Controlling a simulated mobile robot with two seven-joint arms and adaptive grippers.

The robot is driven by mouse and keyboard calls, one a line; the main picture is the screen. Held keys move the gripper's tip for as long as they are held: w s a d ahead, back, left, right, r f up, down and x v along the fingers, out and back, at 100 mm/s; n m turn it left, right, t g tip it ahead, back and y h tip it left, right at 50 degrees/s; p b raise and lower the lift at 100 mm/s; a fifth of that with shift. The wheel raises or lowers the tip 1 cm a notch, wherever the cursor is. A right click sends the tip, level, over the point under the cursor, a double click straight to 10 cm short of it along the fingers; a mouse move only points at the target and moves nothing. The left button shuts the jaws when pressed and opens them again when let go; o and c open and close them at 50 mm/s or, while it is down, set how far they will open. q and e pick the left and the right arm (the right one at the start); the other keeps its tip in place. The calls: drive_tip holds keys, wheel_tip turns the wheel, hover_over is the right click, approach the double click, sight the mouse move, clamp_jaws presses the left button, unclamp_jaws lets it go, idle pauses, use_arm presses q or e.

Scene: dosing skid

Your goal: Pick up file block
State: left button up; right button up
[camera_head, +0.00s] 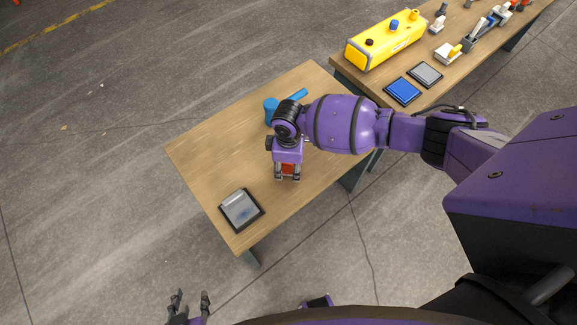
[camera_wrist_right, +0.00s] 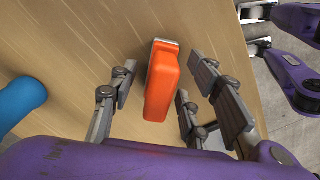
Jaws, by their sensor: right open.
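An orange block with a grey end, which I take as the file block (camera_wrist_right: 161,85), lies on the wooden table (camera_head: 205,145). In the head view only a small red-orange part (camera_head: 288,169) shows beneath my right gripper (camera_head: 288,178). In the right wrist view my right gripper (camera_wrist_right: 162,64) is open, with fingers on both sides of the block and visible gaps between. My left gripper (camera_head: 190,300) is open and empty at the bottom left of the head view, away from the table over the floor.
A blue tool (camera_head: 271,110) lies behind my right wrist. A dark-rimmed grey pad (camera_head: 241,209) is at the table's front-left. A second table (camera_head: 437,90) holds a yellow case (camera_head: 385,40), a blue pad (camera_head: 403,91), a grey pad (camera_head: 426,74) and several small parts. The near table's left is clear.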

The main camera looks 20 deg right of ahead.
drive_tip(key=shift+c, duration=0.2)
clamp_jaws()
use_arm(q)
drive_tip(key=shift+w+r, duration=0.15)
drive_tip(key=shift+w, duration=0.05)
use_arm(e)
drive_tip(key=shift+r, duration=0.15)
